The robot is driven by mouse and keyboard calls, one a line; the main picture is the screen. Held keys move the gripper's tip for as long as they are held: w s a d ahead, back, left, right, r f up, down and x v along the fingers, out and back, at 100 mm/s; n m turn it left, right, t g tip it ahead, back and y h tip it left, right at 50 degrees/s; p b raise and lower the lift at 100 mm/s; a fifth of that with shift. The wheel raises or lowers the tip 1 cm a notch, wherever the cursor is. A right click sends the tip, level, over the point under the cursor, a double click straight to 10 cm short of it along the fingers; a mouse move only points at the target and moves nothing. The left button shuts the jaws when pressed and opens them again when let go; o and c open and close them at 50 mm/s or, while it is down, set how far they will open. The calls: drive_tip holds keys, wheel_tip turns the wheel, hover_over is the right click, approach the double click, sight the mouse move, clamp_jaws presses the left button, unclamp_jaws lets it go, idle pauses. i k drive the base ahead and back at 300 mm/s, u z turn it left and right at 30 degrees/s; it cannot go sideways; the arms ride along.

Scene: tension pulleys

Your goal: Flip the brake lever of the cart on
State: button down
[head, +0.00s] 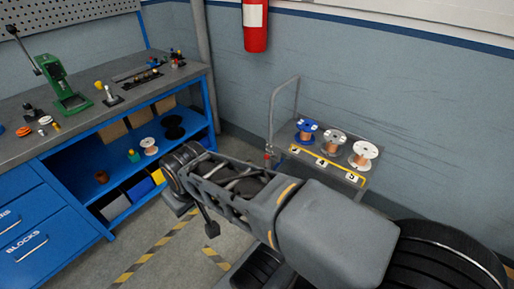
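The cart (347,179) stands against the wall, right of centre, with an upright metal tube handle (272,115) at its left end. A small red part (267,157) shows low on the handle side of the cart. It may be the brake lever, but it is too small to tell its position. My arm crosses the foreground and hides the cart's lower part. A dark piece (209,223) pokes out below my arm and may be part of my gripper. Its fingers cannot be made out, and I see no contact with the cart.
Three wire spools (333,142) stand on the cart behind a yellow strip with number labels. A workbench (95,125) with a green press, small parts and blue shelves fills the left. A red extinguisher (255,25) hangs on the wall.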

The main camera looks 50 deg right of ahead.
sight(266, 156)
drive_tip(key=z, duration=0.25)
drive_tip(key=i, duration=0.75)
drive_tip(key=z, duration=0.85)
drive_tip(key=i, duration=0.35)
drive_tip(key=z, duration=0.3)
